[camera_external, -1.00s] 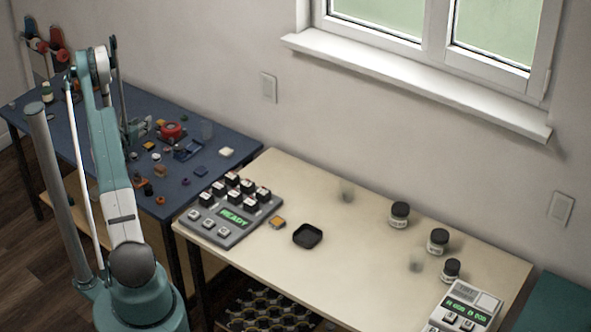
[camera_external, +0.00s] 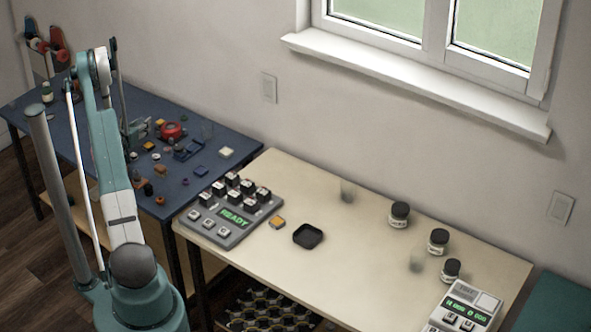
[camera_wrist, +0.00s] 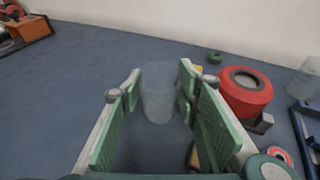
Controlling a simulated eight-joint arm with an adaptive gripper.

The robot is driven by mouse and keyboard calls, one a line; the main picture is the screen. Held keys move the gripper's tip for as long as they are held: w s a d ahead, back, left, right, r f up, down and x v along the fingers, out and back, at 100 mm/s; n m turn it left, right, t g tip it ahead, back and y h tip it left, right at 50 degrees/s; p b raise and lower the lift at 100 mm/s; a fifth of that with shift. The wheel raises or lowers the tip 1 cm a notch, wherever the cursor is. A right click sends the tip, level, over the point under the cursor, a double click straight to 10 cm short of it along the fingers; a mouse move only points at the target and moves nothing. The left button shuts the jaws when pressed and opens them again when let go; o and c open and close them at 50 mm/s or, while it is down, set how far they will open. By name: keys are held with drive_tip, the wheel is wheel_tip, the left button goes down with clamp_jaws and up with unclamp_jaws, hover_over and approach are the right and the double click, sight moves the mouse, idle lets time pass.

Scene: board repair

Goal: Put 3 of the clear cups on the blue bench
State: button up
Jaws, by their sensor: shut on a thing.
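My gripper (camera_wrist: 160,84) has its green-padded fingers on both sides of a clear cup (camera_wrist: 158,100) in the wrist view. It is shut on this cup, which is upright, low over or on the blue bench (camera_wrist: 75,95); I cannot tell if its base touches. A second clear cup (camera_wrist: 306,78) stands at the right edge of the wrist view, and it shows on the blue bench in the external view (camera_external: 207,129). Two more clear cups stand on the cream table, one near the back (camera_external: 347,191) and one among the jars (camera_external: 416,262).
A red round part (camera_wrist: 246,92) sits just right of my gripper. Several small parts clutter the blue bench nearby. The bench left of the gripper is mostly clear. The cream table holds a keypad device (camera_external: 232,216), a black tray (camera_external: 308,236) and dark-lidded jars (camera_external: 399,215).

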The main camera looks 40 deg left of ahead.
drive_tip(key=shift+f, duration=0.35)
drive_tip(key=o, duration=0.9)
drive_tip(key=shift+s, duration=0.1)
drive_tip(key=shift+v, duration=5.95)
drive_tip(key=shift+r, duration=0.1)
